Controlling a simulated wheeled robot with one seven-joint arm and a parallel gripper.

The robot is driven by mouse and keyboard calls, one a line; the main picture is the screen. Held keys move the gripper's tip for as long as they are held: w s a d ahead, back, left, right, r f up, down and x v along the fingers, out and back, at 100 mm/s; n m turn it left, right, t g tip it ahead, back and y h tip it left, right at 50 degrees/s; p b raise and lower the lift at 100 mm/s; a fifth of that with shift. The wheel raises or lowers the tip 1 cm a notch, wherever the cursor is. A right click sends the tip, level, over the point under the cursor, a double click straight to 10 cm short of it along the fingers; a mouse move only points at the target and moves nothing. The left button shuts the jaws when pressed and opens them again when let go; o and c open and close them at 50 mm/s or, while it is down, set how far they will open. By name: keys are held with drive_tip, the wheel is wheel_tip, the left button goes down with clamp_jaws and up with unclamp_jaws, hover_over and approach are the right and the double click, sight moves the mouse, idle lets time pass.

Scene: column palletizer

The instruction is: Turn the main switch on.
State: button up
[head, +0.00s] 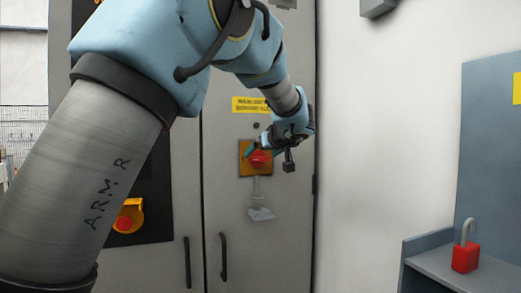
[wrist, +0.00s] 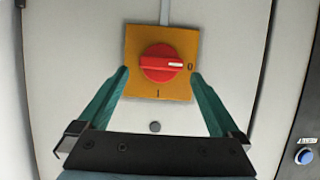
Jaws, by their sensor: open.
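The main switch has a red rotary knob (wrist: 160,63) on an orange-yellow plate (wrist: 133,43). In the wrist view its white mark points right, at the 0; the I is at the plate's bottom. In the head view the red knob (head: 260,158) and its plate (head: 244,163) are on the grey cabinet door, partly covered by my gripper. My gripper (wrist: 160,74) is open and empty, its teal fingers spread to the left and right of the knob, with a gap on each side. Whether the fingertips reach the knob's depth is hard to tell.
A grey hasp-like part (head: 260,212) hangs below the switch. Door handles (head: 223,257) stand lower down. A red emergency-stop button (head: 125,222) is on a black panel at left. A red padlock (head: 465,257) stands on a grey shelf (head: 435,262) at right.

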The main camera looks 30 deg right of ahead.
drive_tip(key=shift+p+x, duration=0.35)
drive_tip(key=shift+x, duration=0.9)
drive_tip(key=shift+c, duration=0.4)
drive_tip(key=c, duration=1.3)
